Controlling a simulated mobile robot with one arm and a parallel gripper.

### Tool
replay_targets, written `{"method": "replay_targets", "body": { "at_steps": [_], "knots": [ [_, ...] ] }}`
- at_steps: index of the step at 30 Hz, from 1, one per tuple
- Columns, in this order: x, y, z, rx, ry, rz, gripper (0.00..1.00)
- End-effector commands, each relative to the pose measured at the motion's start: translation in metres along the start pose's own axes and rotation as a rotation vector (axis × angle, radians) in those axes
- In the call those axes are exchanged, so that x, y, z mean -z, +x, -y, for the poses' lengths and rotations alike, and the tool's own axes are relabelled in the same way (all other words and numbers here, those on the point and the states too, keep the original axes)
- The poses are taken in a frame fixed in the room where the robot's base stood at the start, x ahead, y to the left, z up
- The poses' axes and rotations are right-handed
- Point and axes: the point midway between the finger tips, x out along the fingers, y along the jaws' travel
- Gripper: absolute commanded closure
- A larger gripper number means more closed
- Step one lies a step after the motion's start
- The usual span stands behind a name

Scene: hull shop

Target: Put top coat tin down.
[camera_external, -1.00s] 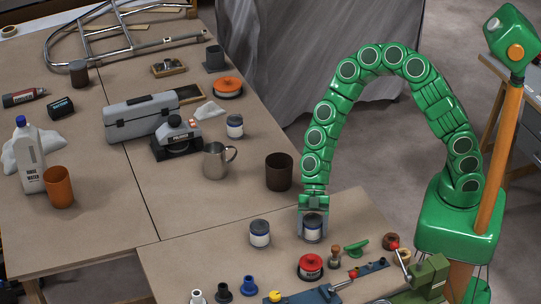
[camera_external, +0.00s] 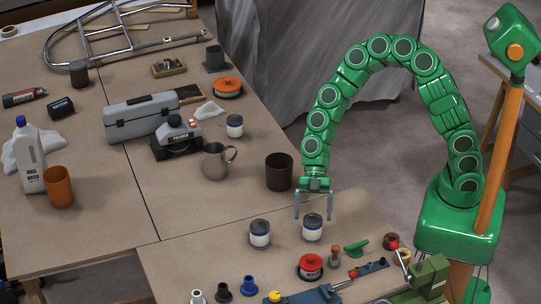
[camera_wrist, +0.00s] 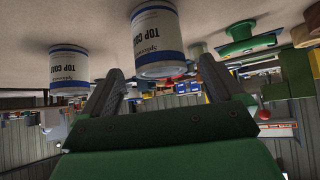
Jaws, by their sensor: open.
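A white top coat tin with blue bands and a dark lid (camera_external: 312,230) stands upright on the near bench. It also shows in the wrist view (camera_wrist: 157,42), with TOP COAT on its label. My gripper (camera_external: 313,212) is open and empty just above this tin, its fingers spread wide and pointing down. In the wrist view, my gripper (camera_wrist: 160,70) has the tin beyond its two fingertips. A second top coat tin (camera_external: 260,234) stands upright to the left, apart from the first, and shows in the wrist view (camera_wrist: 68,70).
A dark brown cup (camera_external: 279,172) and a steel mug (camera_external: 216,161) stand behind. A similar tin (camera_external: 235,126) is farther back.

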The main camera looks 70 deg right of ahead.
Motion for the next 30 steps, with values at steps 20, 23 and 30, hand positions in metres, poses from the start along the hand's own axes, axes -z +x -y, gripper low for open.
{"method": "replay_targets", "body": {
  "at_steps": [20, 23, 30],
  "knots": [
    [0.0, -0.065, 0.0, 0.001, 0.001, -0.001, 0.05],
    [0.001, -0.066, 0.001, 0.002, 0.004, 0.0, 0.05],
    [0.022, -0.088, 0.019, 0.02, 0.087, 0.039, 0.05]
  ]
}}
